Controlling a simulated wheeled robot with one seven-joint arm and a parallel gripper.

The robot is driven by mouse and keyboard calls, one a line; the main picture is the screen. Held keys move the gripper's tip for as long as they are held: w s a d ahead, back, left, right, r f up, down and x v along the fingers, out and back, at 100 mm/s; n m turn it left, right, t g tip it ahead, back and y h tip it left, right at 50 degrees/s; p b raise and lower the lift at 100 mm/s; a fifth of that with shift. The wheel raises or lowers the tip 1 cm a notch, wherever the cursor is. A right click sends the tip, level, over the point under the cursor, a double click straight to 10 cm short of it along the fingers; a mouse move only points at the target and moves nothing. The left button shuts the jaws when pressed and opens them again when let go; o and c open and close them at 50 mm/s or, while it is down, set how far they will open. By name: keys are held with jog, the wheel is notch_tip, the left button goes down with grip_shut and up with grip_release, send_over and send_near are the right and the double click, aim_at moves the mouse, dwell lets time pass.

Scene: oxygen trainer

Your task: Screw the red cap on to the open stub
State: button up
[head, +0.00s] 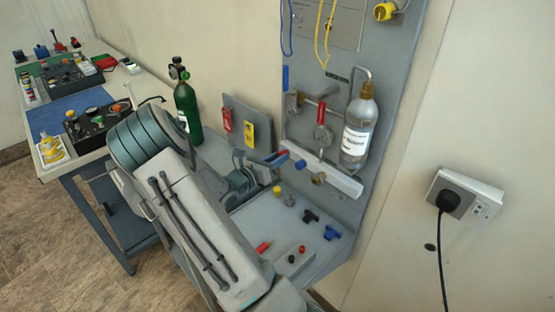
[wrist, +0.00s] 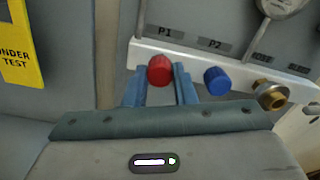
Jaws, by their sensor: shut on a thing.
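The red cap (wrist: 160,70) sits between the blue fingertips of my gripper (wrist: 160,80), which is shut on it. The cap is in front of the white rail (wrist: 190,62), just below the P1 label. In the head view, my gripper (head: 279,159) is at the rail's left end, with the red cap (head: 283,153) small at its tip. The open stub is not visible behind the cap. I cannot tell whether the cap touches it or sits on its thread.
A blue cap (wrist: 216,78) is close right of my gripper, below P2. A brass fitting (wrist: 270,94) is further right. A clear bottle (head: 358,130) hangs above the rail. Loose coloured parts, including a blue one (head: 332,232), lie on the grey shelf below. A green cylinder (head: 188,105) stands left.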

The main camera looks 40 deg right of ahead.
jog(key=shift+m+b, duration=1.2)
jog(key=shift+m, duration=0.3)
jog(key=shift+m+b, duration=1.7)
jog(key=shift+b, duration=0.3)
